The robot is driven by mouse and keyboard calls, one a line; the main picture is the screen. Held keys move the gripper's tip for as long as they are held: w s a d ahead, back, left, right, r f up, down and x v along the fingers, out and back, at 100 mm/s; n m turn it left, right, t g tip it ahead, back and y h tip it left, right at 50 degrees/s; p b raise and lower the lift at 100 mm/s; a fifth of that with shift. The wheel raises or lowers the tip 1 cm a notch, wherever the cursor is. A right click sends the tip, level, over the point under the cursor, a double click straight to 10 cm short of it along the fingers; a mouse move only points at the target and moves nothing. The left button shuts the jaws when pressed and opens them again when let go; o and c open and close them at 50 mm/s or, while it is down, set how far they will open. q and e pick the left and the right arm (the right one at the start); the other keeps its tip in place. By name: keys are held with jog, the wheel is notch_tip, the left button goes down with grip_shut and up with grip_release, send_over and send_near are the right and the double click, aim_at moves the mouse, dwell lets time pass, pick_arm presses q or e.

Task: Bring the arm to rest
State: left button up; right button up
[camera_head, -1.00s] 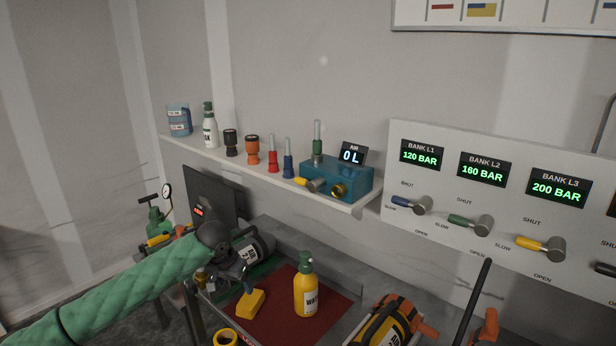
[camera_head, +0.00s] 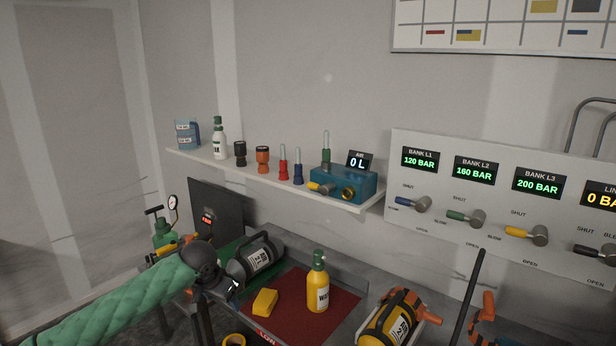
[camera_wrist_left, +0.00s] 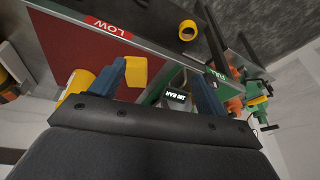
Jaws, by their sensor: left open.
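My left arm, in a green padded sleeve, comes in from the lower left of the head view. My left gripper (camera_head: 234,286) is above the left part of the bench, beside the red mat (camera_head: 283,315). In the left wrist view its two blue fingers (camera_wrist_left: 155,88) are spread wide with nothing held between them. A yellow block (camera_head: 264,301) lies on the red mat, apart from the gripper. A yellow spray bottle (camera_head: 318,290) stands upright on the mat to its right. My right gripper does not show.
A black cylinder (camera_head: 262,256) lies behind the gripper on the green area. A yellow and black cylinder (camera_head: 393,322) lies at right. A dark monitor (camera_head: 217,212) stands behind. The wall shelf (camera_head: 220,161) carries bottles, torches and a blue box (camera_head: 343,184). A valve panel (camera_head: 500,235) fills the right.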

pick_arm(q)
jog(key=w+a+r+m+t, duration=0.2)
jog(key=w+r+t, duration=0.45)
jog(key=w, duration=0.35)
jog(key=s+d+f+n+g, duration=0.1)
jog(key=s+f, duration=0.6)
jog(key=f, duration=0.5)
jog(key=s+d+f+n+g+y, duration=0.1)
jog(key=s+f, duration=0.5)
jog(key=f, duration=0.6)
jog(key=s+d+f+n+g, duration=0.1)
jog(key=s+f, duration=0.6)
jog(key=f, duration=0.5)
jog(key=s+d+f+g, duration=0.2)
jog(key=s+f, duration=0.5)
jog(key=s, duration=0.6)
jog(key=s+d+f+n+g, duration=0.1)
jog(key=s+f+g, duration=0.1)
jog(key=s+f, duration=0.5)
jog(key=s+d+f+g, duration=0.2)
jog(key=s+f, duration=0.5)
jog(key=s, duration=1.2)
jog(key=shift+d+f+n+h, duration=0.3)
jog(key=shift+d+n+h, duration=0.05)
jog(key=shift+n+h, duration=0.05)
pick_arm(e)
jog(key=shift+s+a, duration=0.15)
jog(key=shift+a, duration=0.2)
